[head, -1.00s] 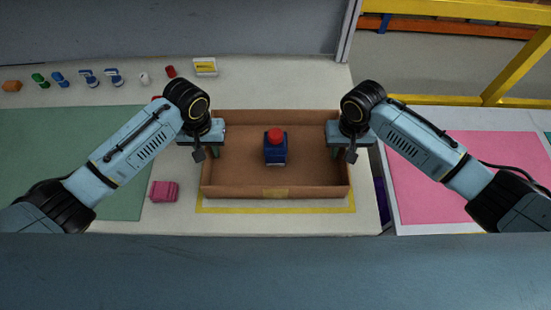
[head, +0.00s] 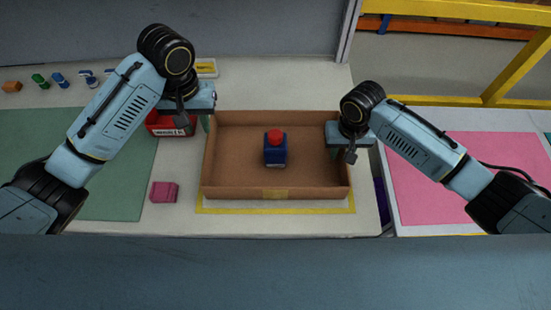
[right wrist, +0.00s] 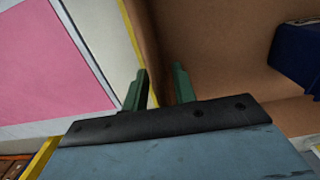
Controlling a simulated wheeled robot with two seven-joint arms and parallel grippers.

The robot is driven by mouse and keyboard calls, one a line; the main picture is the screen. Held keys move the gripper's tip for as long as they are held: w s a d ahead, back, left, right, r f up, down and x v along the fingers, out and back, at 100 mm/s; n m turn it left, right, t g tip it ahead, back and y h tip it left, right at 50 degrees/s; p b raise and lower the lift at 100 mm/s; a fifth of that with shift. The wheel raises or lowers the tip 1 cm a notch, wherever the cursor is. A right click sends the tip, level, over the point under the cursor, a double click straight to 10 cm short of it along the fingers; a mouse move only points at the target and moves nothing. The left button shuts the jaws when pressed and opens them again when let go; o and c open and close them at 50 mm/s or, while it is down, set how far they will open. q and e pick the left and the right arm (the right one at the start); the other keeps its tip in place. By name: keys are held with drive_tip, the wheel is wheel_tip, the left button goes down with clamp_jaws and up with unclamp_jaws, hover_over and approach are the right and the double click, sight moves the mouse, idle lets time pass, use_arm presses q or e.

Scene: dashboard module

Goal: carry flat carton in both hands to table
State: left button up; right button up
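The flat carton (head: 240,192) is an open brown tray lying level on the table's pale top, near the front. A blue block with a red knob (head: 275,150) stands inside it. My right gripper (head: 347,152) is at the carton's right wall. In the right wrist view, the two green fingers (right wrist: 160,88) stand on either side of the carton wall (right wrist: 148,35), with a gap between them; the gripper looks open. My left gripper (head: 188,115) is empty and clear of the carton, above and behind its left rear corner. It looks open, though only one finger shows well.
A red bin (head: 158,128) stands under my left gripper. A pink block (head: 164,192) lies left of the carton. Several small items line the back left. A green mat (head: 115,195) is at the left; a pink mat (head: 430,180) lies on the surface at the right.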

use_arm(q)
drive_tip(key=shift+r, duration=0.1)
use_arm(e)
wheel_tip(320, 180, up, 12)
idle(0.8)
